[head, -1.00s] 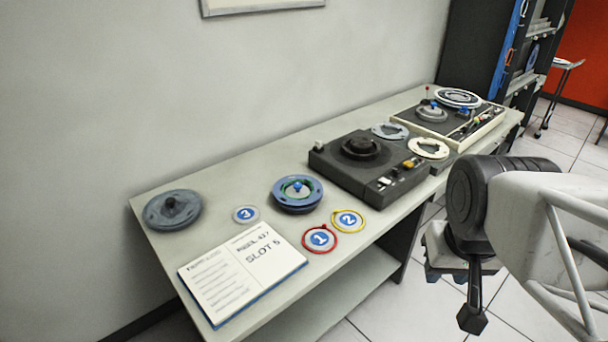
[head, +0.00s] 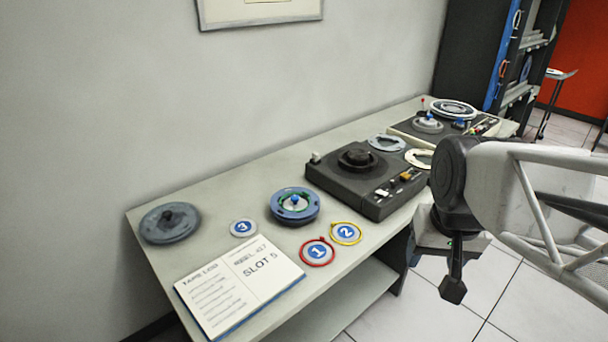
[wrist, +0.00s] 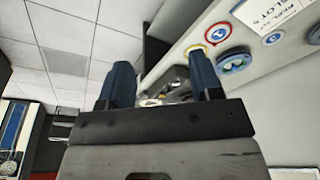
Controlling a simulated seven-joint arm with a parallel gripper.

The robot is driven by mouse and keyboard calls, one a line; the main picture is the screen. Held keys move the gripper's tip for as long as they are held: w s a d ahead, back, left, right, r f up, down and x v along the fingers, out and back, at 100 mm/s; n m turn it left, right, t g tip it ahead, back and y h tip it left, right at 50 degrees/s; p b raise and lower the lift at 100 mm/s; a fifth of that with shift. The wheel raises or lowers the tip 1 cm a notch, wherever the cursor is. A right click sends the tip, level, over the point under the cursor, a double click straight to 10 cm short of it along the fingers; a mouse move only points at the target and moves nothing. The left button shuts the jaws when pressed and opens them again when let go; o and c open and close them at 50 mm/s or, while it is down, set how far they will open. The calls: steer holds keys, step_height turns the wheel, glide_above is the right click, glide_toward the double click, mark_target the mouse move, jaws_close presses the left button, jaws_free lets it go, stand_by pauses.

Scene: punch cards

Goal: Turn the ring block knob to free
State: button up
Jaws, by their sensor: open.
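No part is clearly marked as the ring block knob, so I cannot tell which it is. A blue round piece (head: 280,209) with a green inside and a small blue knob (head: 295,199) lies on the desk. A dark grey machine (head: 338,184) behind it carries a black round knob (head: 357,158). The blue round piece also shows in the wrist view (wrist: 233,62). My gripper (head: 453,287) is off the desk's front edge at the right, apart from these things. In the wrist view its two blue fingers (wrist: 162,80) stand apart with nothing held between them.
The desk (head: 180,265) bears an open book (head: 268,272), a grey reel (head: 170,223), discs marked 1 (head: 317,252), 2 (head: 346,232) and 3 (head: 243,227). A second machine (head: 405,131) stands at the far end. A wall (head: 90,130) runs behind. Floor is clear in front.

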steer(key=w+a+r+m+g, duration=0.15)
steer(key=w+a, duration=0.25)
steer(key=w, duration=1)
steer(key=m+g+y, duration=0.3)
steer(key=m+g, duration=0.1)
steer(key=m, duration=0.3)
glide_above(295, 197)
steer(key=w+d, duration=0.3)
step_height(295, 197, down, 21)
steer(key=shift+s+a, duration=0.2)
steer(key=shift+s, duration=0.05)
steer(key=shift+f, duration=0.1)
steer(key=shift+x, duration=3.85)
